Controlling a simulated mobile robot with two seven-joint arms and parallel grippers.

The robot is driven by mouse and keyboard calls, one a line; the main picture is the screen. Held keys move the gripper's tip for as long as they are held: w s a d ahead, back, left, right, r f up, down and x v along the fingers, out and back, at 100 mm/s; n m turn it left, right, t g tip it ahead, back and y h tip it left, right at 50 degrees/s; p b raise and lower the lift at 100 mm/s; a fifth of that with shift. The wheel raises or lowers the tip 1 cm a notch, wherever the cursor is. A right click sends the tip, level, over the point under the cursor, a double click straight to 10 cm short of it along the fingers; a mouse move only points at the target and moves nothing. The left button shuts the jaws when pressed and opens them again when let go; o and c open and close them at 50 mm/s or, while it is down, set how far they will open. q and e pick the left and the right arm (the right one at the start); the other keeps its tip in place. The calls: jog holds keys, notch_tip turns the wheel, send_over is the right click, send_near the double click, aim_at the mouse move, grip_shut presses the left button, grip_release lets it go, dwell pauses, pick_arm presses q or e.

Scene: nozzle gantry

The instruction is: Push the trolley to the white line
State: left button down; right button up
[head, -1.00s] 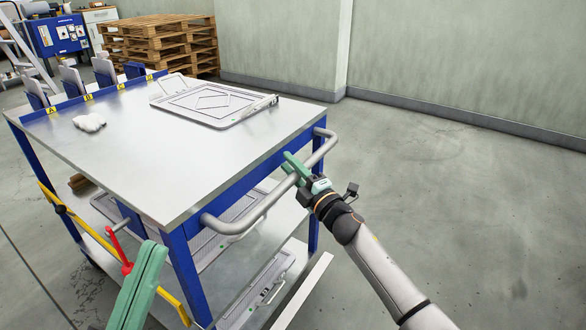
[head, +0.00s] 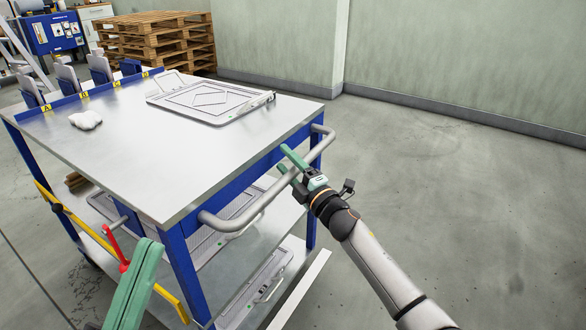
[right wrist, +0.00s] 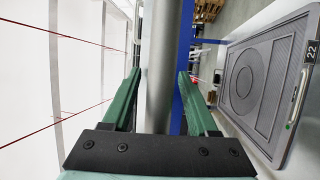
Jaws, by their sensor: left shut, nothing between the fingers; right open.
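The trolley (head: 150,150) has a grey top on a blue frame, and its near right side carries a grey tubular handle (head: 262,200). My right gripper (head: 281,158) is open, its fingers on either side of the handle bar. The right wrist view shows the bar (right wrist: 160,60) between the spread fingers, with a gap on each side. My left gripper (head: 150,250) is shut and empty, low in front of the trolley's near corner. A white strip (head: 300,290) runs beside the trolley's lower right side; I cannot tell whether it is the white line.
A yellow bar (head: 75,224) with a red lever (head: 115,245) is at the trolley's left side. A tray (head: 212,100) and a white crumpled item (head: 86,120) lie on top. Pallets (head: 160,40) stand behind. The floor (head: 450,210) to the right is clear.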

pick_arm(q)
jog(key=shift+s+a+r+p, duration=0.1)
jog(key=shift+a+r+p, duration=0.05)
jog(key=shift+r+p, duration=1.65)
pick_arm(e)
jog(key=v, duration=1.2)
jog(key=shift+s, duration=0.2)
pick_arm(q)
jog(key=shift+m, duration=0.4)
